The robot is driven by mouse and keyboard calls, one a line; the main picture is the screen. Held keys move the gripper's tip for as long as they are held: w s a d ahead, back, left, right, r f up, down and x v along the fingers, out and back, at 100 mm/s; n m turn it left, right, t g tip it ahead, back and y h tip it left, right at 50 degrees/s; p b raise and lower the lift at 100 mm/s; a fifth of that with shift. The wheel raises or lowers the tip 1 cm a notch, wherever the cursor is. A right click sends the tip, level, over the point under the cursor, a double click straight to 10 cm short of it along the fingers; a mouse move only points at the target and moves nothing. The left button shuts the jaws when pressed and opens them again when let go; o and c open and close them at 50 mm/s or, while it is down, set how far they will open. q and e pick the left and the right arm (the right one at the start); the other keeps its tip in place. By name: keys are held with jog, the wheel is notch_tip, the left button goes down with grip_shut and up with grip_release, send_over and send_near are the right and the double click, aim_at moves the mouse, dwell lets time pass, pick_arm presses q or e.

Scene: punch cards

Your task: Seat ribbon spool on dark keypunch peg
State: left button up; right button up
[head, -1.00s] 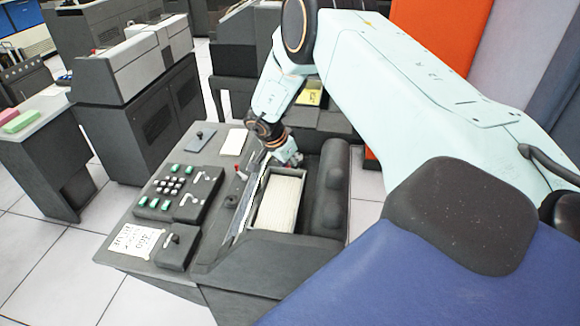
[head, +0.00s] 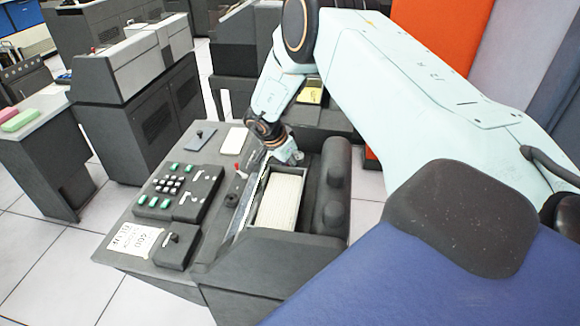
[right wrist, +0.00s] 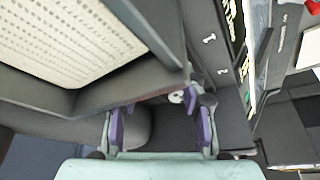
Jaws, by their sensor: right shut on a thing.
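My right gripper (head: 290,157) is low over the back end of the card bed on the dark grey keypunch (head: 240,275). In the right wrist view its purple-padded fingers (right wrist: 157,112) stand apart around something dark. A small white round piece with a dark centre (right wrist: 177,97) shows by the right finger. It may be part of the ribbon spool, but most of the held thing is hidden or too dark to make out. I cannot pick out the peg, or tell whether the spool touches it. My left gripper is in neither view.
A tray of cream cards (head: 282,200) lies just in front of the gripper. A rounded dark housing (head: 336,178) rises on its right, and a keypad (head: 180,188) is on the left. A white label (head: 133,240) lies at front left. Other cabinets (head: 130,110) stand behind.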

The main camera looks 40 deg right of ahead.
jog(key=shift+f, duration=0.1)
dwell(0.3)
jog(key=o, duration=1.1)
jog(key=shift+c, duration=0.2)
jog(key=o, duration=0.4)
jog(key=shift+f, duration=0.15)
